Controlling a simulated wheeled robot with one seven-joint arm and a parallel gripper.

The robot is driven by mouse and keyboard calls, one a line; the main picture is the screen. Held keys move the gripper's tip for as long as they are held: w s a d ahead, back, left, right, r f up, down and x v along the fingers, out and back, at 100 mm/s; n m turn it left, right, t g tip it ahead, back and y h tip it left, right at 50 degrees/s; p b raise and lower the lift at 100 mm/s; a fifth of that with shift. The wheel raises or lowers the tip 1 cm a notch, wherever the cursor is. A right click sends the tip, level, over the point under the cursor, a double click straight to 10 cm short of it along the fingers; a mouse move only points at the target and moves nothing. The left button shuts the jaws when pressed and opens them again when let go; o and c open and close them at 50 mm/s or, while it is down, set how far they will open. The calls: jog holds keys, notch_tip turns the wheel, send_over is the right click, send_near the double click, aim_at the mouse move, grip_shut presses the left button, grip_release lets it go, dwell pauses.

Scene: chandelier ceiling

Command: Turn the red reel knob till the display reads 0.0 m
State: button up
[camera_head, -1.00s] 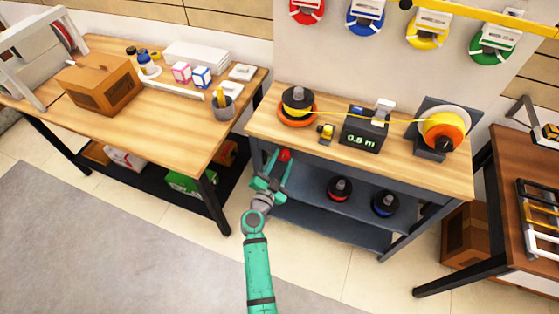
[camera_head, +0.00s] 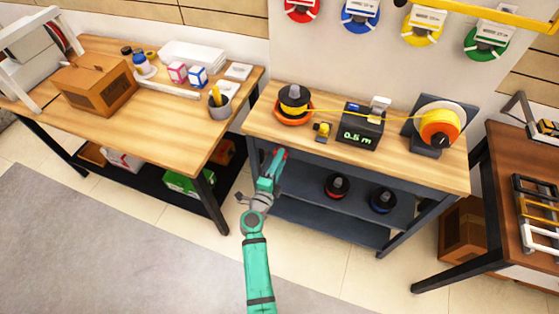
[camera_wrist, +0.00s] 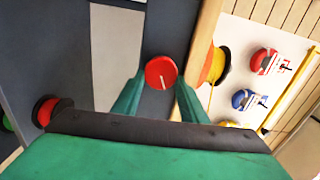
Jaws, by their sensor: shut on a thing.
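The red reel knob (camera_wrist: 161,73) is a round disc with a pale line on its face, on the bench's front. In the wrist view it sits between the two green fingers of my gripper (camera_wrist: 158,92), which is shut on it. In the head view my gripper (camera_head: 275,157) is seen nearly edge-on at the bench front and mostly hides the knob. The display (camera_head: 358,135) on the dark meter box reads 0.5 m in green. A yellow line runs from the black and orange reel (camera_head: 293,105) past the meter to the yellow and orange spool (camera_head: 440,127).
A small yellow and black part (camera_head: 322,131) stands on the bench top. Red (camera_head: 337,186) and blue (camera_head: 382,200) spools sit on the shelf below. A wooden table (camera_head: 185,120) with a cardboard box (camera_head: 95,84) stands left, another table (camera_head: 512,205) right. Open floor lies in front.

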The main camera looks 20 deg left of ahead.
jog(key=shift+s+a+f+m, duration=0.1)
jog(key=shift+f+m, duration=0.05)
jog(key=shift+m, duration=1.95)
jog(key=shift+w+a+f+m, duration=0.1)
jog(key=shift+f+m, duration=0.05)
jog(key=shift+m, duration=1.95)
jog(key=shift+s+a+f+m, duration=0.1)
jog(key=shift+f+m, duration=0.05)
jog(key=shift+m, duration=1.95)
jog(key=shift+w+d, duration=0.1)
jog(key=shift+w, duration=0.1)
jog(key=shift+c, duration=0.2)
jog(key=o, duration=0.8)
jog(key=shift+s+a, duration=0.1)
jog(key=shift+a, duration=0.15)
jog(key=shift+o, duration=1.4)
jog(key=shift+d, duration=0.15)
